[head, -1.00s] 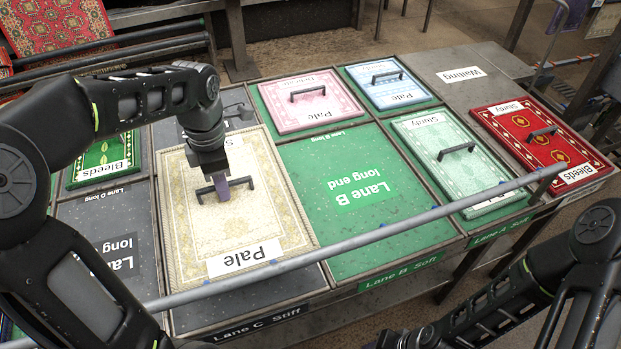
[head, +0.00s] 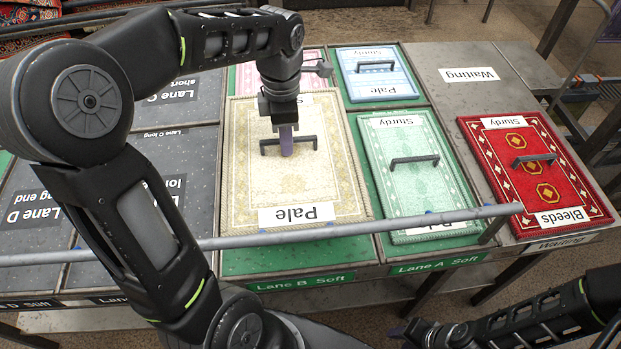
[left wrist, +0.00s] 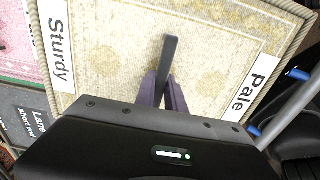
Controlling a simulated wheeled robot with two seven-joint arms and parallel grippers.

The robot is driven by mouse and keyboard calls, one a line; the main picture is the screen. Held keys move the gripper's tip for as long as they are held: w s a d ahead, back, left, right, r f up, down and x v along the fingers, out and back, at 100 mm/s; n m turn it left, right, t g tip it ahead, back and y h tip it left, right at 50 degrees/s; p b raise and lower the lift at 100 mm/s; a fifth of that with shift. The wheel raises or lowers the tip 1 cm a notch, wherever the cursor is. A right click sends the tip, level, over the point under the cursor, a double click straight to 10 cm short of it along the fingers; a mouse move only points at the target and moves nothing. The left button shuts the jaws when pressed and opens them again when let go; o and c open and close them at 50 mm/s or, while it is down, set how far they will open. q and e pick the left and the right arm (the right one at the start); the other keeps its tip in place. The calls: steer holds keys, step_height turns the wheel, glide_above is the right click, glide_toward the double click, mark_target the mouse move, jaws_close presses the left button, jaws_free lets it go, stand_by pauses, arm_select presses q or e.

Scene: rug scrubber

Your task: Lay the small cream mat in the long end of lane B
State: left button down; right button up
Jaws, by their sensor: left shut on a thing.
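The small cream mat (head: 325,185) has a dark bar handle, a Pale label at its near edge and a Sturdy label at its far edge. It is over the long end of lane B, whose green surface (head: 290,262) shows along the near edge. I cannot tell whether the mat touches the lane. My left gripper (head: 287,150) is shut on the mat's handle, which also shows between its fingers in the left wrist view (left wrist: 168,70). My right gripper (head: 405,330) is low at the bottom, partly seen; its jaws are unclear.
A mint mat (head: 420,205) lies right of the cream mat in lane A. A pink mat (head: 250,76) and a blue mat (head: 378,90) lie behind. A red mat (head: 570,180) is on the waiting area. A grey rail (head: 400,219) crosses the front. Lane C (head: 190,160) is clear.

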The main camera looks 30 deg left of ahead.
mark_target(286, 159)
arm_select(q)
steer(key=shift+s+a, duration=0.15)
steer(key=shift+a, duration=0.05)
steer(key=shift+f, duration=3.1)
steer(key=shift+f+p, duration=0.3)
steer(key=shift+f, duration=1.6)
steer(key=shift+f, duration=0.2)
steer(key=c, duration=1.4)
jaws_free()
steer(key=shift+r, duration=0.2)
